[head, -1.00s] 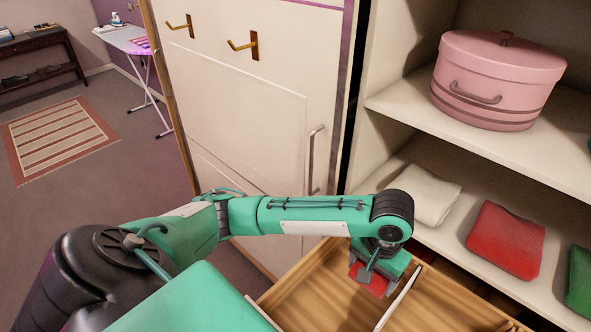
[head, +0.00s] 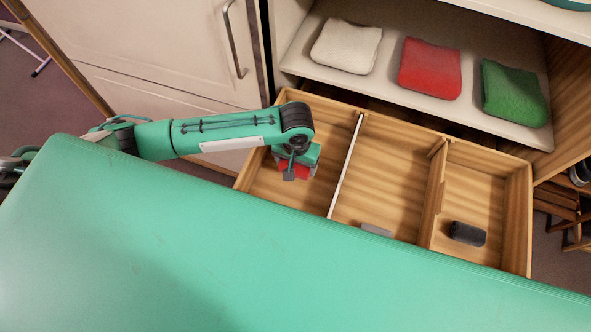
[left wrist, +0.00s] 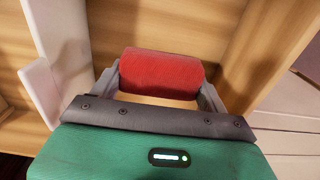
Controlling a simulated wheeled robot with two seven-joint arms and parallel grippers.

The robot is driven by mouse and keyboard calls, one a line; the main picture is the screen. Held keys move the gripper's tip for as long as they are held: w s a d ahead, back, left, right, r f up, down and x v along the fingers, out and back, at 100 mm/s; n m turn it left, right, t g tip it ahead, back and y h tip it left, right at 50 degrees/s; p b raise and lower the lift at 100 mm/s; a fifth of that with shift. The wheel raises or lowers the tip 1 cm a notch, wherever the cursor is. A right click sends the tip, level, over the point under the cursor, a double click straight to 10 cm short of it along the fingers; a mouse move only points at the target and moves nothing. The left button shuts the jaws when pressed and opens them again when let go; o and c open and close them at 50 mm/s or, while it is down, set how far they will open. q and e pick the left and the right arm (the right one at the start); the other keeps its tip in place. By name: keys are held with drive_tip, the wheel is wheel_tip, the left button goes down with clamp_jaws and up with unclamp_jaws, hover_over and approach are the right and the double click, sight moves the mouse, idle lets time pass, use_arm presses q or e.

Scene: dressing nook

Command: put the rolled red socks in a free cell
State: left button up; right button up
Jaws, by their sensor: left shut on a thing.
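The rolled red socks (head: 293,170) are between the fingers of my left gripper (head: 295,172), low over or in the left cell of the open drawer (head: 521,222). In the left wrist view the red roll (left wrist: 162,73) lies crosswise between both fingers, over a wooden surface. I cannot tell whether it touches the cell floor. The visible part of the left cell holds nothing else. A grey item (head: 376,229) sits at the near end of the middle cell, partly hidden by my green body. A dark rolled item (head: 467,233) lies in the right cell. My right gripper is not in view.
A white divider (head: 346,166) bounds the left cell; a wooden divider (head: 433,195) separates the other two. Above the drawer, a shelf (head: 388,83) carries folded white (head: 346,46), red (head: 430,68) and green (head: 513,93) cloths. A cabinet door (head: 170,50) stands left.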

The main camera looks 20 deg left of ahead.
use_arm(q)
drive_tip(key=shift+f, duration=3.2)
drive_tip(key=o, duration=1)
drive_tip(key=shift+c, duration=0.2)
wheel_tip(320, 180, up, 12)
drive_tip(key=shift+r+b, duration=0.2)
drive_tip(key=shift+b, duration=0.25)
